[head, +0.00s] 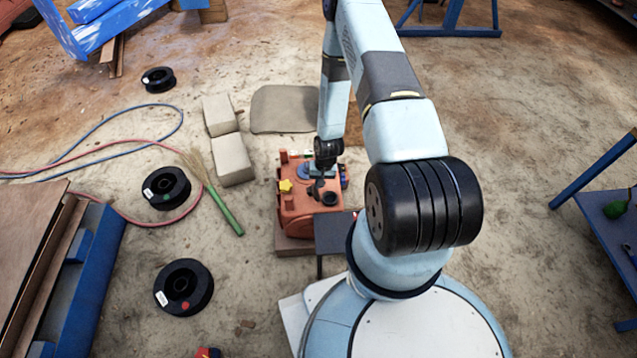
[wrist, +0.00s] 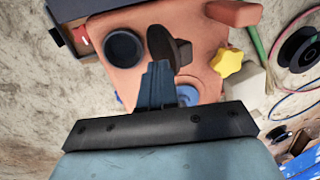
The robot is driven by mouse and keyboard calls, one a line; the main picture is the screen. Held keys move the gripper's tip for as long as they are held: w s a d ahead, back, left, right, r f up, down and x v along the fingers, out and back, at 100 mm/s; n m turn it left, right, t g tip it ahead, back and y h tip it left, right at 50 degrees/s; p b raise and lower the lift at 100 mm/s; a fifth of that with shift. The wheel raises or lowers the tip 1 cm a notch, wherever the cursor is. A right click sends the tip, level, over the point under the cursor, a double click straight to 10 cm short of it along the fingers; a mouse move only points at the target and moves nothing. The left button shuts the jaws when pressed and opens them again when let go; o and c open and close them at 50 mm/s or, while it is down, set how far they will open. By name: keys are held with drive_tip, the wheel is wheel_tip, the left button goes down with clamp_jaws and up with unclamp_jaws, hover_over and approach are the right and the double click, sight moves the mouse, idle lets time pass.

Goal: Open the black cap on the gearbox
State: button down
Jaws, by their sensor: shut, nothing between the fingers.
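The orange gearbox (head: 301,215) stands on the floor near the picture's middle in the head view. In the wrist view its top face (wrist: 200,25) fills the upper middle. A round black cup-like part (wrist: 124,47) sits on it, left of my fingers. A dark, flat, rounded piece (wrist: 163,42) stands tilted just beyond my fingertips. I cannot tell for sure which of the two is the cap, or whether the fingers touch the tilted piece. My gripper (wrist: 158,68) is shut and empty over the gearbox; it also shows in the head view (head: 319,185).
A yellow star knob (wrist: 228,61) sits on the gearbox, right of my fingers. A dark small table (head: 334,233) stands close to the gearbox. Pale blocks (head: 233,160), a green-handled broom (head: 225,212) and black spools (head: 166,188) lie left of it.

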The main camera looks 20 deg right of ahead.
drive_tip(key=s+d+r, duration=0.1)
drive_tip(key=d+r, duration=0.2)
drive_tip(key=r, duration=0.8)
drive_tip(key=shift+d+r, duration=0.2)
drive_tip(key=shift+d, duration=0.2)
wheel_tip(320, 180, up, 37)
drive_tip(key=w+n+t+h, duration=0.2)
drive_tip(key=s+a+r+t, duration=0.1)
drive_tip(key=s+r, duration=0.3)
drive_tip(key=r, duration=0.4)
drive_tip(key=s+a+r+t, duration=0.1)
drive_tip(key=s+a+r, duration=0.1)
drive_tip(key=s+r, duration=0.4)
drive_tip(key=s+a+r+n+t, duration=0.1)
drive_tip(key=s+r, duration=0.8)
drive_tip(key=s, duration=0.4)
drive_tip(key=shift+a+r, duration=0.3)
drive_tip(key=shift+a, duration=0.05)
